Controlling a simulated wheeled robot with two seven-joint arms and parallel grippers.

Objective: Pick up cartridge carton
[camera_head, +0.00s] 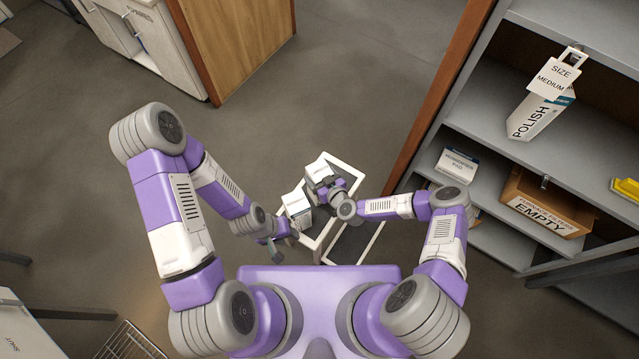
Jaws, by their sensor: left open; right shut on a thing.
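Two pale boxes show ahead of my body, and their labels are too small to read, so I cannot tell which is the cartridge carton. The upper white box (319,168) is at my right gripper (323,187), which is shut on it and hides part of it. The lower white box (296,203) stands just left of the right gripper. My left gripper (284,239) is open and empty, just below the lower box and apart from it.
A white-framed cart (352,172) is under the boxes. At right, grey shelves hold a POLISH box (540,115), a small white box (456,163) and a brown EMPTY carton (545,204). A wooden panel (240,45) stands at upper left.

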